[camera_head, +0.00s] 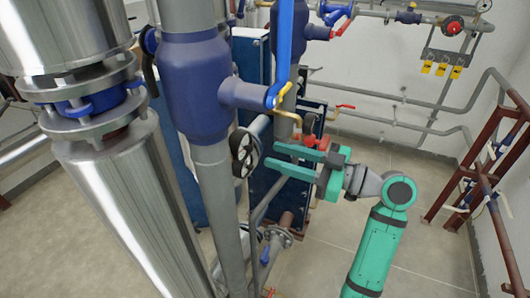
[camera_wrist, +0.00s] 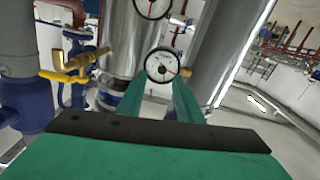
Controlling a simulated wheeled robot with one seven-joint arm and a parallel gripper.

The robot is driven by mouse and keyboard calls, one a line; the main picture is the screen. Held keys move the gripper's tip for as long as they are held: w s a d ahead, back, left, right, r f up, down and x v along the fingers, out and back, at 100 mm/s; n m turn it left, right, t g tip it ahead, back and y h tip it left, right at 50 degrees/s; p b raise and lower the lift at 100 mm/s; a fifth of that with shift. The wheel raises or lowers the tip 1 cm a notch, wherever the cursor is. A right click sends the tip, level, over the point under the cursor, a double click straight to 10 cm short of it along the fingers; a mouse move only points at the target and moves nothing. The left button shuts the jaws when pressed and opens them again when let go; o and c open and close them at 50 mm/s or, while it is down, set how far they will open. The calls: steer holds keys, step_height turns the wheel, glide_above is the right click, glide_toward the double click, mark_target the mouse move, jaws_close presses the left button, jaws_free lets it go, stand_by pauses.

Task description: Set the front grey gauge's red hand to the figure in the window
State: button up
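In the wrist view a round gauge (camera_wrist: 161,66) with a white dial and dark rim stands beyond my fingertips, centred between them. Its red hand (camera_wrist: 171,71) seems to point right and slightly down; the figures and any window are too small to read. A second white-dialled gauge (camera_wrist: 152,6) is cut off at the top edge. My gripper (camera_head: 272,156) is open, with its two green fingers apart and nothing seen between them. In the head view the fingers point left towards a dark-rimmed round part (camera_head: 245,152), probably the gauge, a short gap away.
A blue valve body (camera_head: 195,85) on a vertical pipe stands left of my gripper, with a yellow lever (camera_head: 282,95) above the fingers. A red-handled part (camera_head: 310,141) is close by the fingers. Large steel cylinders (camera_head: 130,200) fill the left.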

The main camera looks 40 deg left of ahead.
mark_target(249, 149)
steer(key=x, duration=0.5)
steer(key=shift+s+a, duration=0.15)
steer(key=shift+a, duration=0.15)
steer(key=shift+c, duration=0.6)
